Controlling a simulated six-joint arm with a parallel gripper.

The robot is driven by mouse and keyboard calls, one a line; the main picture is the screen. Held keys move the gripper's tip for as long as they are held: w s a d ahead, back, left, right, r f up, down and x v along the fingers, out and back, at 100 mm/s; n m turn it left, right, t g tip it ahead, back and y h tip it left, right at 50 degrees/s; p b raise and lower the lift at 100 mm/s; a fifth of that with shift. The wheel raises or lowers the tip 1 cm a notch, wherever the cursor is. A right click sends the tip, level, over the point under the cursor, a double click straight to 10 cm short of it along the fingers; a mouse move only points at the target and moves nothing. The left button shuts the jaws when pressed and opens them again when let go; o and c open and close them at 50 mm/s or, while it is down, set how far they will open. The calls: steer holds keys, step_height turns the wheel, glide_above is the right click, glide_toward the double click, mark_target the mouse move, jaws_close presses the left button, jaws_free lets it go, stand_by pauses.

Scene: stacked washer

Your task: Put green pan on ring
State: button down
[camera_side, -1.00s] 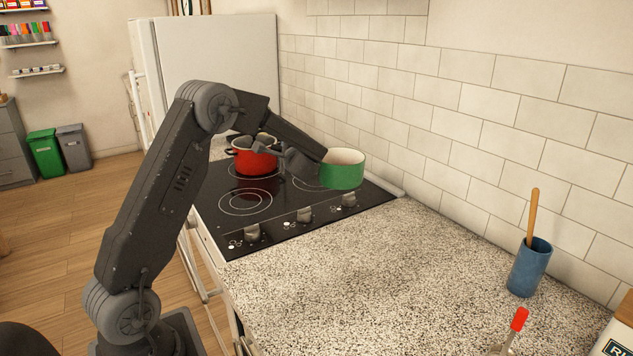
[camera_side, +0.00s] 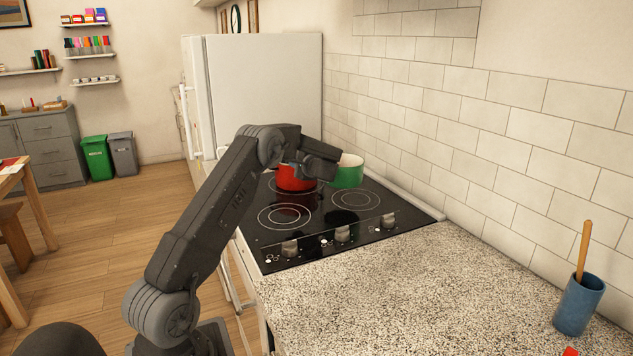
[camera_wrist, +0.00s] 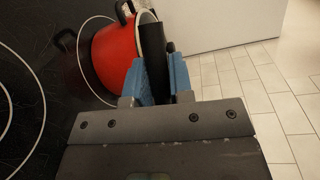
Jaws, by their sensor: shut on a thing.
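The green pan (camera_side: 347,172) has a pale inside and is upright at the back right of the black hob, beside the red pot (camera_side: 296,178). I cannot tell whether its base touches the hob. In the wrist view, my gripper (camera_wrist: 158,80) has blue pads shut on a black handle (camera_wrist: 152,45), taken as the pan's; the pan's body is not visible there. The front right ring (camera_side: 356,199) and front left ring (camera_side: 284,216) are bare. The red pot stands at the back left and also shows close beside my gripper in the wrist view (camera_wrist: 112,58).
Knobs (camera_side: 341,234) line the hob's front edge. A tiled wall (camera_side: 480,150) bounds the right side and a white fridge (camera_side: 265,90) stands behind. A blue cup (camera_side: 579,305) with a wooden utensil is at the near right. The speckled counter (camera_side: 400,290) has free room.

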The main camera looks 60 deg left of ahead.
steer(key=shift+w+d+f, duration=0.2)
steer(key=shift+w+f, duration=0.6)
steer(key=shift+f, duration=0.3)
steer(key=shift+w+d+f, duration=0.2)
steer(key=shift+w+f, duration=0.55)
steer(key=shift+f, duration=0.35)
steer(key=shift+w+d+f, duration=0.2)
steer(key=shift+w+f, duration=0.6)
steer(key=shift+f, duration=0.4)
steer(key=c, duration=1)
jaws_free()
steer(key=shift+f, duration=0.15)
